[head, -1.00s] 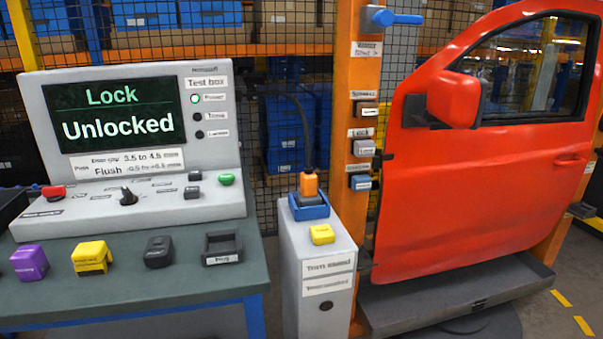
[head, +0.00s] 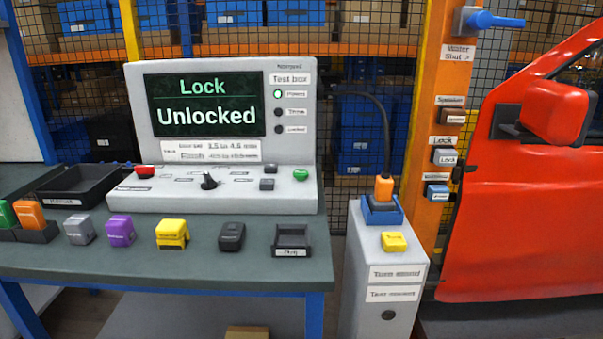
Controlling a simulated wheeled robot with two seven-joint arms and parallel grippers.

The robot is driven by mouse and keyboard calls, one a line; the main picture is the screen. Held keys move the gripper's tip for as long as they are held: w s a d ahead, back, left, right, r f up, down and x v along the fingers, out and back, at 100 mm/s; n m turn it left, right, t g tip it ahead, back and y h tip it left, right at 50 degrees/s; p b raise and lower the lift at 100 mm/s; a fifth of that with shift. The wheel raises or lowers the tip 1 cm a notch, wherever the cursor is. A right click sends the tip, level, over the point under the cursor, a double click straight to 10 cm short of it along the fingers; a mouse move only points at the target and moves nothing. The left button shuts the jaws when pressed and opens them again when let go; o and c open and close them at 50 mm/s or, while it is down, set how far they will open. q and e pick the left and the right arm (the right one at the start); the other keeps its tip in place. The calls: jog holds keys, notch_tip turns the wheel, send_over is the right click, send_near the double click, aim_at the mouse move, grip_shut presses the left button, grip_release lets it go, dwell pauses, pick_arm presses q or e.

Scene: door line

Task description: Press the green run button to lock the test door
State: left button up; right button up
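The green run button (head: 300,174) sits at the right end of the test box's sloped panel (head: 230,198). The test box screen (head: 206,103) reads "Lock" and "Unlocked". The lamp (head: 278,94) at the top of its lamp column is lit green; the two below look dark. The red test door (head: 540,210) stands at the right, partly cut off by the picture edge. Neither of my grippers shows in the head view.
A red button (head: 144,171), a black knob (head: 208,181) and small dark buttons share the panel. Coloured blocks and a plug tray (head: 291,242) line the bench front. A grey pedestal (head: 385,290) with an orange plug (head: 383,189) stands between bench and orange post (head: 425,150).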

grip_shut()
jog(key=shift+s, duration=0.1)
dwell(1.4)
